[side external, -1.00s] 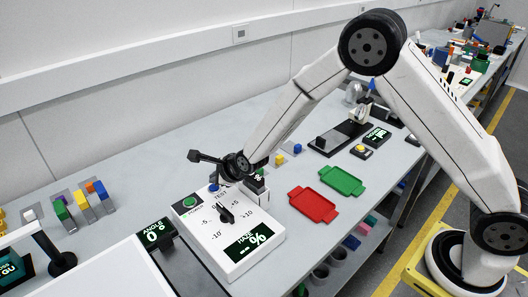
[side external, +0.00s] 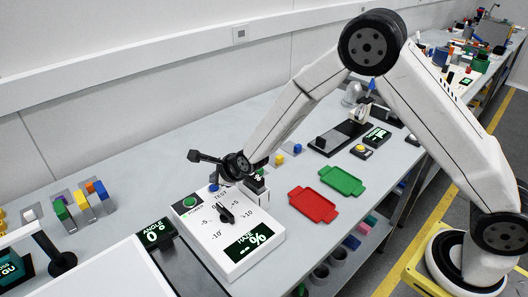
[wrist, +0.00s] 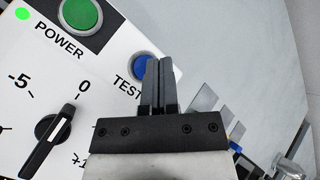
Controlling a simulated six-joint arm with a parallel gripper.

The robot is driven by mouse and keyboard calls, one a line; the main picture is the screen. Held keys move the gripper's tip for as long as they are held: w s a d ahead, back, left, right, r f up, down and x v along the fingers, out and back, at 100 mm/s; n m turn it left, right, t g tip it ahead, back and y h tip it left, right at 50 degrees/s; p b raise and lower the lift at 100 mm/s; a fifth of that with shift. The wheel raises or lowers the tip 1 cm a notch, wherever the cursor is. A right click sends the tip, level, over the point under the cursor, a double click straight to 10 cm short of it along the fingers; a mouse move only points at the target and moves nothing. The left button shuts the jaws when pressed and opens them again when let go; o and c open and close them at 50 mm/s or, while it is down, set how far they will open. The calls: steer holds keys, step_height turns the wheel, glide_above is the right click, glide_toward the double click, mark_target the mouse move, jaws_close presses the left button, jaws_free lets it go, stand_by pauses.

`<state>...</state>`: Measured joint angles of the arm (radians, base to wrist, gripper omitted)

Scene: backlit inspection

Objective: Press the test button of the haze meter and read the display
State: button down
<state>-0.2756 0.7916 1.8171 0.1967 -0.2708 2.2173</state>
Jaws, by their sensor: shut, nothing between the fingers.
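The haze meter (side external: 210,236) is a white box on the bench, with a dark display (side external: 247,243) that shows "HAZE", a large % sign and small dashes where a number would stand. Its blue test button (wrist: 139,64) is partly hidden behind my fingers in the wrist view. My gripper (wrist: 159,61) is shut and empty, with its fingertips over the right part of the button. I cannot tell whether they touch it. The green power button (side external: 189,203) is beside a lit green lamp (wrist: 22,14). The black knob (wrist: 50,138) points toward 0.
An angle display (side external: 155,234) reading 0° stands left of the meter. A red tray (side external: 313,205) and a green tray (side external: 342,181) lie to the right on the bench. Coloured pieces in grey holders (side external: 84,206) stand at the left. The bench behind the meter is largely clear.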

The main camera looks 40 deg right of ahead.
mark_target(218, 188)
steer(key=shift+f, duration=0.85)
stand_by(1.5)
steer(key=shift+r, duration=0.8)
steer(key=shift+r, duration=2.55)
steer(key=shift+s+d, duration=0.1)
